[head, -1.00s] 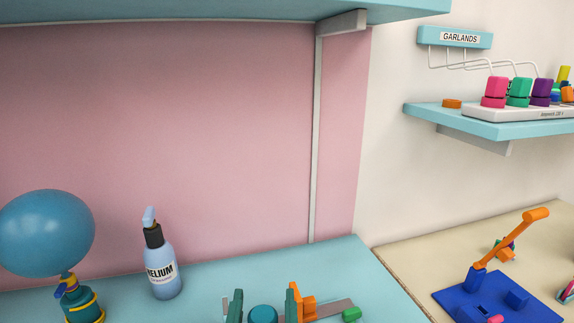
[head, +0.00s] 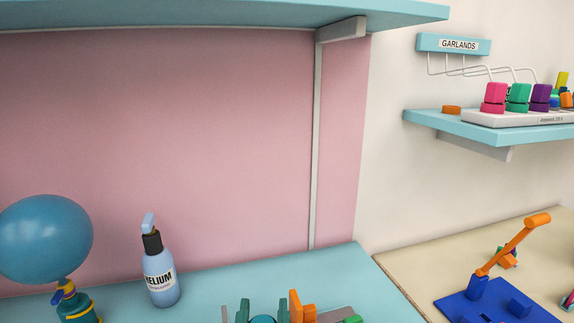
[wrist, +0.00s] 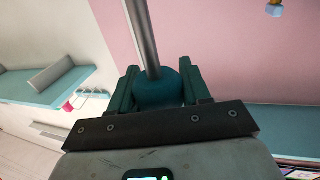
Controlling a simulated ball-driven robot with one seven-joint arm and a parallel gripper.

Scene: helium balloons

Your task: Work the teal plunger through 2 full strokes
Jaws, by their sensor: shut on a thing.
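The teal plunger's round knob (head: 262,319) shows at the very bottom edge of the head view, mostly cut off. In the wrist view the teal knob (wrist: 158,90) sits between the two dark green fingers, with a grey metal rod (wrist: 142,38) running up from it. My gripper (head: 263,317) is shut on the knob, one finger on each side; it also shows in the wrist view (wrist: 160,88). The pump body is not clearly in view.
A blue base with an orange lever (head: 512,247) is on the right table. An orange block (head: 296,306) is just right of my gripper. A shelf (head: 490,128) hangs at right.

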